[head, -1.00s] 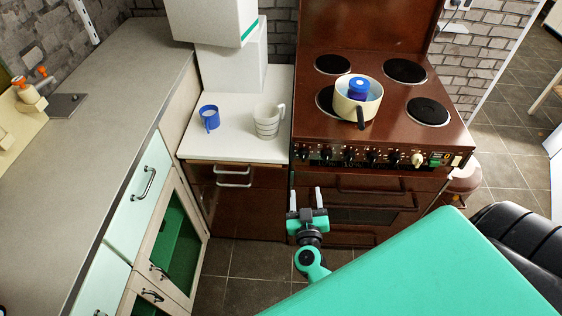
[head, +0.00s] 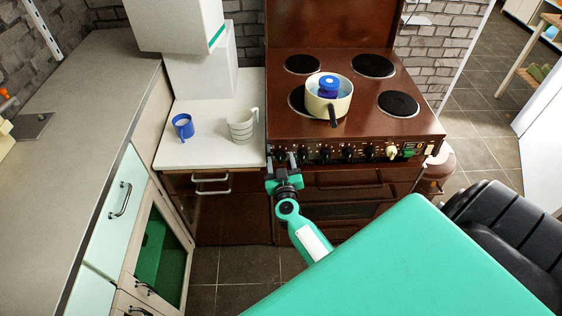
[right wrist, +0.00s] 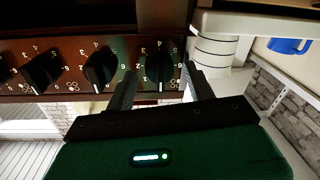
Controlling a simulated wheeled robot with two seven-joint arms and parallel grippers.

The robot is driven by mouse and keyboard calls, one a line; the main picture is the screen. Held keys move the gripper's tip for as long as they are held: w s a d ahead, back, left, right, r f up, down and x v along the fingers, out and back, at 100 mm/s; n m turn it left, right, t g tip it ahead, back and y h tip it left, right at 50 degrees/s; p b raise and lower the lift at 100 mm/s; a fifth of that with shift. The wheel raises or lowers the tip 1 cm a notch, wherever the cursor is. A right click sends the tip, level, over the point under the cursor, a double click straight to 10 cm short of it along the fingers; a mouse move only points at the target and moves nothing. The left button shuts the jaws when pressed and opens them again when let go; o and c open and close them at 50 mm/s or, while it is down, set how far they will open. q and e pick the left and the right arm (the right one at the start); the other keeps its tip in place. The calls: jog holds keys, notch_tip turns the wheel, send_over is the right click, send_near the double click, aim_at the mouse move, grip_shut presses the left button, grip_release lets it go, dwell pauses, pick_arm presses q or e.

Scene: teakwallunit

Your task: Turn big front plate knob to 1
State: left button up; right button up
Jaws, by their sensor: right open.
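A row of black knobs runs along the front panel of the brown stove (head: 340,180). My right gripper (head: 281,156) is at the left end of this panel, open and empty. In the right wrist view its two fingers (right wrist: 158,72) stand either side of a black knob (right wrist: 160,66), the last one on the right there. I cannot tell whether the fingers touch it. Numbers are printed around the knob. Two more black knobs, the nearer one (right wrist: 100,69), lie to its left. Which knob is for the big front plate cannot be read. My left gripper is out of view.
A cream pot (head: 329,96) with a blue-lidded jar inside stands on the stove top. A blue mug (head: 183,126) and a white cup (head: 241,126) stand on the white counter left of the stove. A cream knob (head: 392,152) is at the panel's right.

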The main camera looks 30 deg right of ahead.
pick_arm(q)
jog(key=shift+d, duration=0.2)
pick_arm(e)
jog(key=shift+w, duration=0.1)
jog(key=shift+c, duration=0.8)
jog(key=c, duration=0.8)
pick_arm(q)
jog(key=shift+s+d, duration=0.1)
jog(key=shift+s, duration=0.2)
